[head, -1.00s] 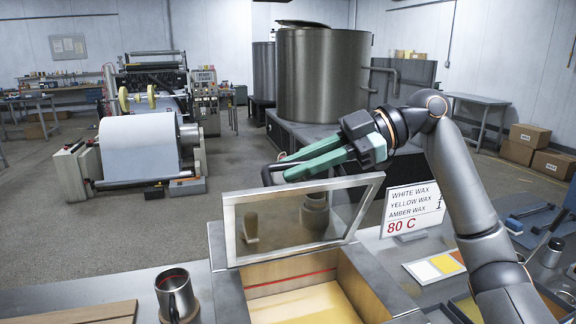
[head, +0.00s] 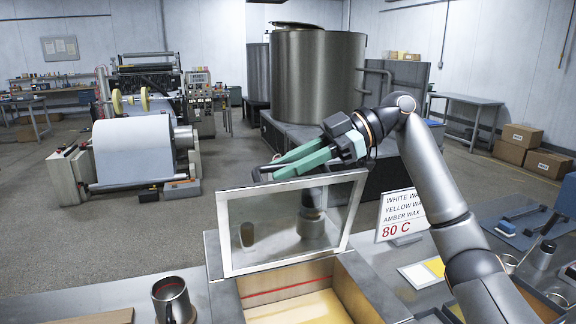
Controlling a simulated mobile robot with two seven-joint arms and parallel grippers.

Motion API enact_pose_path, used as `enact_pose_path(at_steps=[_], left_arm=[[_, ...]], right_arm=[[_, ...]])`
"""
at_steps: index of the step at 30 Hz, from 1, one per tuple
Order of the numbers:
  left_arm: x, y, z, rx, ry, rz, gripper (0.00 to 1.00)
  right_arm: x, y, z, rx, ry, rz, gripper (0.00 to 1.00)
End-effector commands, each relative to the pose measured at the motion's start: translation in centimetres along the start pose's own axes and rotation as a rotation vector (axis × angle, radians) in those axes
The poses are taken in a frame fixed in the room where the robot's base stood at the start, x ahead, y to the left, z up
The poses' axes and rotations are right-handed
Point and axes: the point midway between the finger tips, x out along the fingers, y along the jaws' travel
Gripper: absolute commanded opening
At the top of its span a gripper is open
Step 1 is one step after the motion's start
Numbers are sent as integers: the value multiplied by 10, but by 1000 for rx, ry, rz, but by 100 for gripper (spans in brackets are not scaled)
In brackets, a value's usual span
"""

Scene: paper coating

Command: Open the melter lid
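The melter lid (head: 275,230), a glass pane in a pale metal frame, stands raised at the back of the melter (head: 350,290) in the head view. The melter's opening is uncovered. A pale yellow surface and a red line on the inner wall show inside. My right gripper (head: 268,170) is at the lid's top edge, its green fingers pointing left. My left gripper is out of view.
A metal mug (head: 173,298) stands left of the melter. A large vat (head: 315,75) and a paper roll machine (head: 135,152) stand behind.

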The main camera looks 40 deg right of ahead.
Motion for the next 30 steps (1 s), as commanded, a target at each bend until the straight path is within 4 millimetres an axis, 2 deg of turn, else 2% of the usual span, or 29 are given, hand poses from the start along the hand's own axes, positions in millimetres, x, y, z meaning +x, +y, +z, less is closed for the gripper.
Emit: enact_pose_path(at_steps=[1, 6, 14, 17, 20, 30], left_arm=[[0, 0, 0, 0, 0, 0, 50], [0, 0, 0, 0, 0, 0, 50], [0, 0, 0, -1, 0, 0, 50], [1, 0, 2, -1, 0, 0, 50], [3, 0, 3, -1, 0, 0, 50], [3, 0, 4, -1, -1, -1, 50]], right_arm=[[0, 0, 0, 0, 0, 0, 29], [0, 0, 0, 0, 0, 0, 47], [-1, 0, 0, 0, 0, 1, 47], [-8, 0, 0, 0, 0, 3, 47], [-23, 0, 0, 0, 1, 4, 47], [-96, 0, -1, 0, 2, 4, 47]])
